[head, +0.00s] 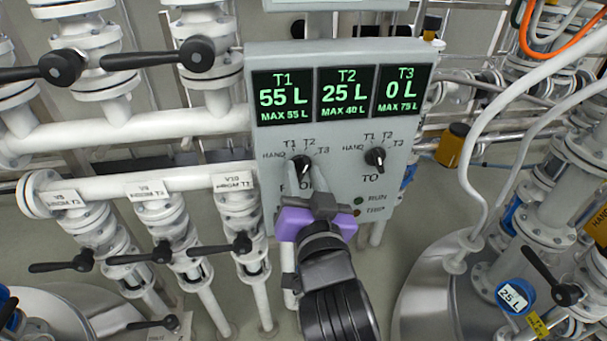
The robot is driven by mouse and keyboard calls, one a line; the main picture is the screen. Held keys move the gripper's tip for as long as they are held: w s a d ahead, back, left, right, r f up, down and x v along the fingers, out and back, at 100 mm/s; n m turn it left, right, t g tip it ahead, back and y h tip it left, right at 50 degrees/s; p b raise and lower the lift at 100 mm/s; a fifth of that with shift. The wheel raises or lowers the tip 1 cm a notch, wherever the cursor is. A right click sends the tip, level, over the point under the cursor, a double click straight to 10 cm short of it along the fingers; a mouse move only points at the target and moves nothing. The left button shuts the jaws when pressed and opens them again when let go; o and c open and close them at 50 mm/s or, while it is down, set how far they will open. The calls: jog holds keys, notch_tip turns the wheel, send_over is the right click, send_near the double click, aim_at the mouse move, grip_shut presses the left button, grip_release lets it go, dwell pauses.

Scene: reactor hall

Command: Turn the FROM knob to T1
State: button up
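The FROM knob (301,163) is a small black knob at the lower left of the grey control panel (334,140). Marks HAND, T1, T2 and T3 fan out above it. I cannot tell clearly which mark it points at. My gripper (301,170), with a purple body, reaches up to it from below. Its two pale fingers stand apart, one on each side of the knob, and I see no clear contact. The gripper partly hides the FROM label. The TO knob (375,158) sits to the right, its pointer tilted up and left.
Panel displays read T1 (284,97) 55 L, T2 (345,93) 25 L and T3 (403,91) 0 L. Valves with black handles (180,249) and white pipes crowd the left. A white hose (470,150) and a tank (440,285) stand at right.

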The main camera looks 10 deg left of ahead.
jog(key=shift+c, duration=0.4)
grip_shut()
jog(key=n+p, duration=0.1)
jog(key=n, duration=0.2)
jog(key=shift+n+p, duration=0.3)
jog(key=shift+p, duration=0.05)
jog(key=shift+n+p, duration=0.85)
jog(key=shift+n, duration=1.15)
